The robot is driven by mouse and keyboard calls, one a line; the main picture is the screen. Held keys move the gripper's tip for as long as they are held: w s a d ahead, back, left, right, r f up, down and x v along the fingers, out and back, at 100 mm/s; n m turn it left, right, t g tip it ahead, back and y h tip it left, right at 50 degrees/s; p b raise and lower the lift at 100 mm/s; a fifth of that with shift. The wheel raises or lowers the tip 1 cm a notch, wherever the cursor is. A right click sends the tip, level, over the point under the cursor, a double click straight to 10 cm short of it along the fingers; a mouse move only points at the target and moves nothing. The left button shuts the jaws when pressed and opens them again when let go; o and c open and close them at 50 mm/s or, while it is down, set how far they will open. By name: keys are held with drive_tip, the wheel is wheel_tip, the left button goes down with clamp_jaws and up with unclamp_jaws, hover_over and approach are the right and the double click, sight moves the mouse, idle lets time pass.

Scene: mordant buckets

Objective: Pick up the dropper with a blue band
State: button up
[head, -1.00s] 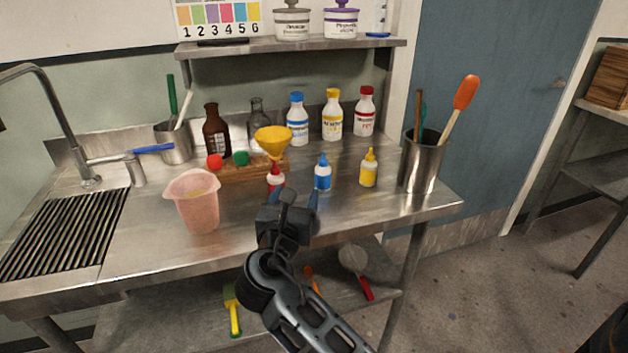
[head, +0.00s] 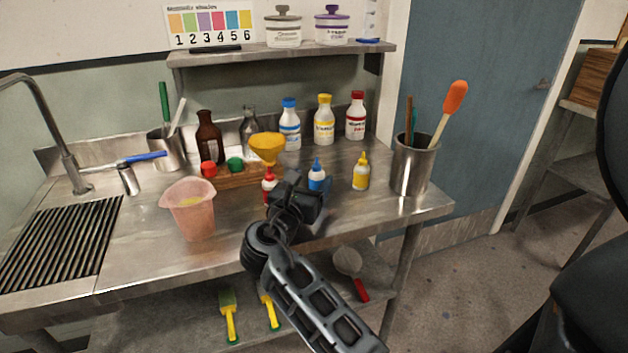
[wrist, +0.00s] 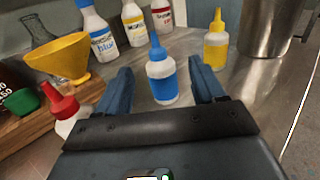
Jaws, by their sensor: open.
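The dropper with a blue band (wrist: 163,80) stands upright on the steel counter, white with a blue cap and spout. It also shows in the head view (head: 317,178), partly hidden by my gripper. My gripper (wrist: 165,88) is open, with its blue fingers on either side of the dropper in the wrist view. I cannot tell whether a finger touches it. The yellow dropper (head: 361,173) stands to its right. The red-capped dropper (head: 269,187) stands to its left, partly hidden by my gripper in the head view.
A yellow funnel (head: 267,147) sits over a wooden rack (head: 235,178). Blue, yellow and red-capped bottles stand behind. A steel utensil holder (head: 412,167) is at the right. A pink beaker (head: 190,210) is at the left. The front counter edge is mostly clear.

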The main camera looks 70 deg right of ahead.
sight(320, 170)
drive_tip(key=shift+d+f+p, duration=0.15)
drive_tip(key=shift+d, duration=1.45)
drive_tip(key=shift+d+f+p, duration=0.15)
drive_tip(key=shift+d, duration=1.4)
drive_tip(key=shift+c, duration=0.3)
drive_tip(key=c, duration=1)
drive_tip(key=shift+r, duration=0.1)
